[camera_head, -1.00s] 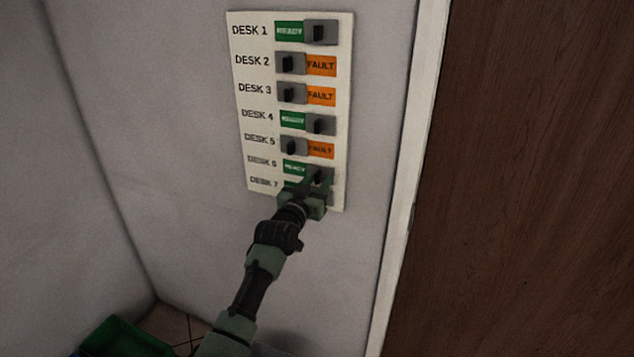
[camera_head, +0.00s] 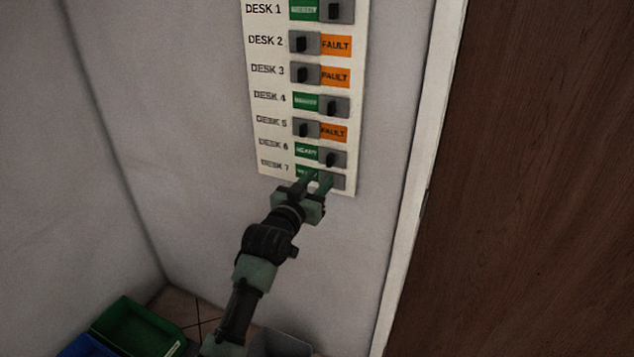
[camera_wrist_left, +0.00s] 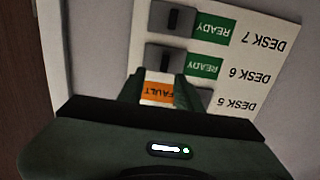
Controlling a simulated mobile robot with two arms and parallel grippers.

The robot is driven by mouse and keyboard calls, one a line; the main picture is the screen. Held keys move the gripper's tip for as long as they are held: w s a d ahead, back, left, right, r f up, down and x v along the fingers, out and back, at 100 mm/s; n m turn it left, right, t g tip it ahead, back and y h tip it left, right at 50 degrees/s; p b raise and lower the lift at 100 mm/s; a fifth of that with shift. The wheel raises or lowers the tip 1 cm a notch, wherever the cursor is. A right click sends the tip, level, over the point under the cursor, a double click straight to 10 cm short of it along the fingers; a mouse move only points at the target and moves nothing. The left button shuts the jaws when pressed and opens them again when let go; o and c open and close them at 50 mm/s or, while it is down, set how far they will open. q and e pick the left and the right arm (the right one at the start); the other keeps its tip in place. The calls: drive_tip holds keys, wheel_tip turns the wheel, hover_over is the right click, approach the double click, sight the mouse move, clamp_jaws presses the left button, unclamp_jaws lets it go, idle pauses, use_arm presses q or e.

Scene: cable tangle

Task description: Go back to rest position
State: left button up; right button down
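A white switch panel (camera_head: 272,55) is on the wall, with rows labelled DESK 1 to DESK 7. Desks 2, 3 and 5 show orange FAULT labels with their sliders at left. Desks 1, 4 and 6 show green labels with sliders at right. My left gripper (camera_head: 316,182) is open and empty, its two fingertips apart, in front of the panel's lower end. It partly hides the DESK 7 row. The left wrist view shows the panel (camera_wrist_left: 270,30) upside down, with the green READY labels of desks 6 and 7. The DESK 5 FAULT label appears between the fingers (camera_wrist_left: 158,90).
A brown wooden door (camera_head: 540,180) with a white frame (camera_head: 408,215) stands at the right. A green bin (camera_head: 135,325) and a blue bin (camera_head: 85,347) are on the tiled floor at lower left. A grey container (camera_head: 280,343) is at the bottom. The wall left of the panel is clear.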

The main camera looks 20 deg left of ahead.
idle(0.3)
use_arm(q)
drive_tip(key=s+d+f+g, duration=0.15)
drive_tip(key=s+f, duration=0.25)
drive_tip(key=f, duration=0.9)
drive_tip(key=s+f+g+b, duration=0.1)
drive_tip(key=s+f+g, duration=0.2)
drive_tip(key=f, duration=0.9)
drive_tip(key=s+d+f+g, duration=0.1)
drive_tip(key=s+f+g, duration=0.25)
drive_tip(key=f, duration=0.95)
drive_tip(key=s+f+m+g, duration=0.1)
drive_tip(key=s+f+g, duration=0.2)
drive_tip(key=s+f, duration=1.55)
drive_tip(key=s+f+g+b, duration=0.1)
drive_tip(key=s+f+g, duration=0.2)
drive_tip(key=s, duration=1.3)
drive_tip(key=s+f+m+g, duration=0.1)
drive_tip(key=s+f+g, duration=0.2)
drive_tip(key=s+f, duration=0.6)
drive_tip(key=s, duration=0.7)
drive_tip(key=shift+s+d+f+y+b, duration=0.15)
drive_tip(key=shift+s+y+b, duration=0.15)
drive_tip(key=shift+s+b, duration=0.1)
